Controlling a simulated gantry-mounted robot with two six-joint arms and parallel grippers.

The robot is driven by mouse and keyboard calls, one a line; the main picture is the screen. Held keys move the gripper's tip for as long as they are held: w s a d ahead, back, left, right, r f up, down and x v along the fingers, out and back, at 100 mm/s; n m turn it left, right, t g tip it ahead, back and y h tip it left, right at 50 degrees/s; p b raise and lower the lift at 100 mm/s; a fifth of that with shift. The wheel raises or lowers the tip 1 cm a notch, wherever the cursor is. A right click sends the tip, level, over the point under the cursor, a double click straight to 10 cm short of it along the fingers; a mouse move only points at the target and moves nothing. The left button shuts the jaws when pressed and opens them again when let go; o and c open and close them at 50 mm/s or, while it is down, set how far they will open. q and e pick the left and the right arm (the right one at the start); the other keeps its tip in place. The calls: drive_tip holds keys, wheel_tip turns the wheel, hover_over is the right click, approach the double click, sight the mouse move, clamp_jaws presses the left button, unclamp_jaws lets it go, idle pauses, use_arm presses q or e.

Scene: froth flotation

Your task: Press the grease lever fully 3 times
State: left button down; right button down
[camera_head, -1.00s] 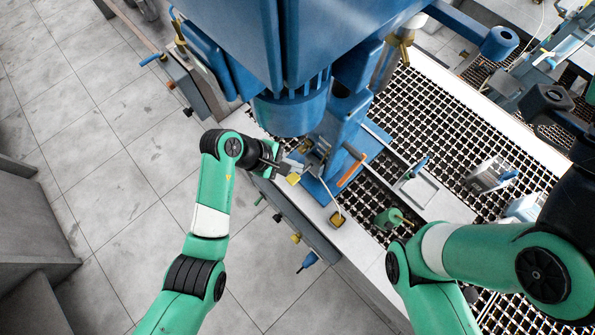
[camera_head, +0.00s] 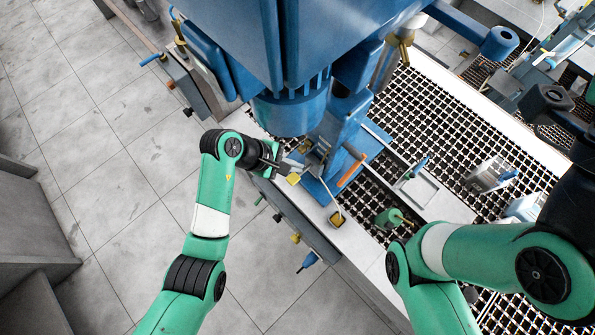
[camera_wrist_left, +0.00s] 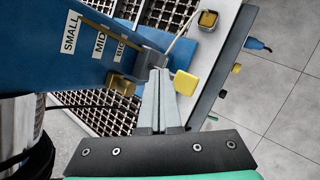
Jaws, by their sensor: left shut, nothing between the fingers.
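My left gripper (camera_head: 288,168) is shut and empty, beside the blue machine column (camera_head: 345,135). In the left wrist view, its fingers (camera_wrist_left: 160,78) lie together with their tips at a small grey metal block (camera_wrist_left: 150,60). A yellow pad (camera_wrist_left: 186,82) sits just right of the fingertips; it also shows in the head view (camera_head: 293,179). I cannot tell whether the fingers touch the pad or block, or for certain which part is the grease lever. A thin rod (camera_wrist_left: 181,38) runs from near the block to a yellow-rimmed cup (camera_wrist_left: 208,19). My right gripper is out of view.
Labels SMALL, MID and one partly hidden mark a blue panel (camera_wrist_left: 70,60). A grey front panel (camera_head: 300,222) carries several knobs. Black grating (camera_head: 450,140) lies right; open tiled floor lies left.

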sight(293, 174)
use_arm(q)
drive_tip(key=shift+f, duration=0.2)
drive_tip(key=shift+f, duration=0.25)
drive_tip(key=shift+s+a+f+b, duration=0.1)
drive_tip(key=shift+s+f+b, duration=0.05)
drive_tip(key=shift+f+b, duration=0.4)
drive_tip(key=shift+s+a+f+b, duration=0.1)
drive_tip(key=shift+f+b, duration=0.2)
drive_tip(key=shift+f, duration=0.45)
idle(1.1)
idle(0.5)
drive_tip(key=shift+w+d+r+p, duration=0.1)
drive_tip(key=shift+r+p, duration=0.65)
drive_tip(key=shift+r, duration=0.1)
drive_tip(key=shift+w+d+r+p, duration=0.1)
drive_tip(key=shift+r+p, duration=0.65)
drive_tip(key=shift+r, duration=0.1)
drive_tip(key=shift+r, duration=0.1)
